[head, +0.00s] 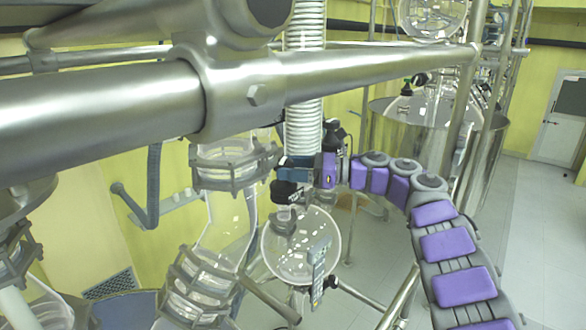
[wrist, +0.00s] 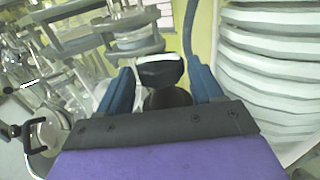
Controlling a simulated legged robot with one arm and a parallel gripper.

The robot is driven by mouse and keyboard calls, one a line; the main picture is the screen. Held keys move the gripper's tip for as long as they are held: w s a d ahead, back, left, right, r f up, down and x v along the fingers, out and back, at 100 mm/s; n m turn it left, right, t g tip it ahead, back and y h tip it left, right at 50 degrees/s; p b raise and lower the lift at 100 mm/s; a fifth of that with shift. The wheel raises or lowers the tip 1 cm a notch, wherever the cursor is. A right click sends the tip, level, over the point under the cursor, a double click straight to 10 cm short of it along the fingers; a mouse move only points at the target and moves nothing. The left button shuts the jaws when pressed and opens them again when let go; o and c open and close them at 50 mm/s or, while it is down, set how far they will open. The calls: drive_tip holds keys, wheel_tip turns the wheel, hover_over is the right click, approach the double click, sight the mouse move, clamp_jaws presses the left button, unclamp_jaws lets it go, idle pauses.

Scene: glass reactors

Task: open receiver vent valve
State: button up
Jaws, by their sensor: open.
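My gripper (head: 284,170) is in the middle of the head view, beside the white corrugated hose and above a round glass vessel (head: 300,245). In the wrist view its two blue fingers stand apart, with the gripper (wrist: 163,85) open around a black knob (wrist: 160,70). The knob looks like a valve handle and sits between the fingers, with a gap at least on the right side. I cannot tell whether either finger touches it. In the head view a dark fitting (head: 286,192) shows just below the gripper, and the knob itself is hard to make out.
A thick metal pipe frame (head: 100,105) crosses the head view above the gripper. Clamped glass columns (head: 225,220) stand close on the left. The white corrugated hose (head: 304,130) is very near; it fills the right of the wrist view (wrist: 270,60). Open floor (head: 530,230) lies at right.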

drive_tip(key=shift+a+f+m+t+b, duration=0.1)
drive_tip(key=shift+a+m+t+b, duration=0.05)
drive_tip(key=shift+m+t+b, duration=0.55)
drive_tip(key=shift+a+m+t+h+p, duration=0.15)
drive_tip(key=shift+m+t+h+p, duration=0.3)
drive_tip(key=shift+t, duration=0.55)
drive_tip(key=shift+s+m+t+h+p, duration=0.2)
drive_tip(key=shift+m+t+h+p, duration=0.25)
drive_tip(key=shift+m+t, duration=0.75)
drive_tip(key=shift+t, duration=0.5)
drive_tip(key=shift+s, duration=0.1)
drive_tip(key=b+v, duration=0.1)
drive_tip(key=v, duration=1.7)
drive_tip(key=w+d+r+m+t+h+b, duration=0.1)
drive_tip(key=d+r+m+t+h, duration=0.1)
drive_tip(key=d+m+t+h, duration=0.3)
drive_tip(key=w+d+r+m+t+h+b, duration=0.2)
drive_tip(key=d+m+t+h, duration=0.3)
drive_tip(key=m, duration=0.6)
drive_tip(key=shift+w+d+r+t+h, duration=0.35)
drive_tip(key=shift+d+r+h, duration=0.35)
drive_tip(key=shift+d+h, duration=0.85)
